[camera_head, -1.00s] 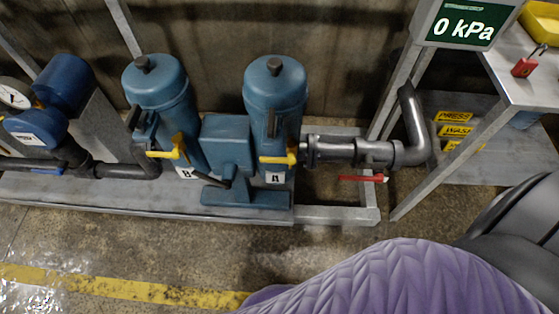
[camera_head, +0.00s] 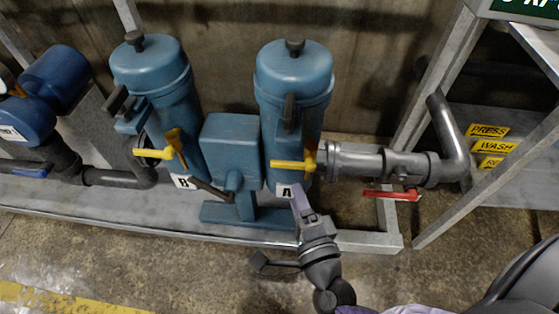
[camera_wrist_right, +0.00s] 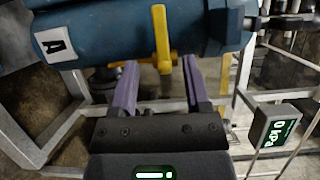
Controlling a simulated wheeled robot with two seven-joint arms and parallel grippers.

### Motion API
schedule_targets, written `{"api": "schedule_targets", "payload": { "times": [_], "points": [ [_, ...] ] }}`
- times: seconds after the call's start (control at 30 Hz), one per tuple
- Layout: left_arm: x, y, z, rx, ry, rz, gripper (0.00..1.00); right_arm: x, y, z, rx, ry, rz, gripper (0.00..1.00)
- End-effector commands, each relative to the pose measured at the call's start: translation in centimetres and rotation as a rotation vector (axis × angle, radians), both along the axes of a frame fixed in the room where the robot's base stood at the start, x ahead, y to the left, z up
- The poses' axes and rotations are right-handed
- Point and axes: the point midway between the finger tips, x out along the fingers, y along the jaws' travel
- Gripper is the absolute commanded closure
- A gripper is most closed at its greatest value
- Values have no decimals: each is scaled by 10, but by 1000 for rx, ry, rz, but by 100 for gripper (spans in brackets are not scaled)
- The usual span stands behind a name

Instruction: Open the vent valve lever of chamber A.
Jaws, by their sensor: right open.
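Chamber A is a blue cylinder (camera_head: 292,85) with an "A" label (camera_head: 284,190) near its foot. Its yellow valve lever (camera_head: 288,165) points left, roughly level, from a yellow part on the chamber's lower right side. My right gripper (camera_head: 299,190) is just below the lever, beside the label, with its purple fingers pointing up. In the right wrist view the gripper (camera_wrist_right: 159,72) is open, and the yellow lever (camera_wrist_right: 161,35) appears between and just beyond the fingertips. I cannot tell whether they touch it. My left gripper is out of view.
Chamber B (camera_head: 155,75) stands left with its own yellow lever (camera_head: 152,153). A blue box (camera_head: 232,140) stands between the chambers. A grey pipe (camera_head: 365,160) with a red lever (camera_head: 390,194) lies to the right. The gauge display (camera_wrist_right: 279,131) reads 0 kPa.

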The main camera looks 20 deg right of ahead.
Motion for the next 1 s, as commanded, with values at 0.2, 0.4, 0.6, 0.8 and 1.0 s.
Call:
{"api": "schedule_targets", "payload": {
  "times": [0.2,0.4,0.6,0.8,1.0],
  "points": [
    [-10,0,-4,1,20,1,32,52,-6,0,-2,-2,1,40],
    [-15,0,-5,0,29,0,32,83,-10,0,-6,2,4,40],
    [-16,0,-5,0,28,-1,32,90,-10,0,-8,4,5,40],
    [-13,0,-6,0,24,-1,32,90,-10,0,-8,4,5,50],
    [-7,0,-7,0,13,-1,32,89,-10,0,-9,4,5,93]
  ]
}}
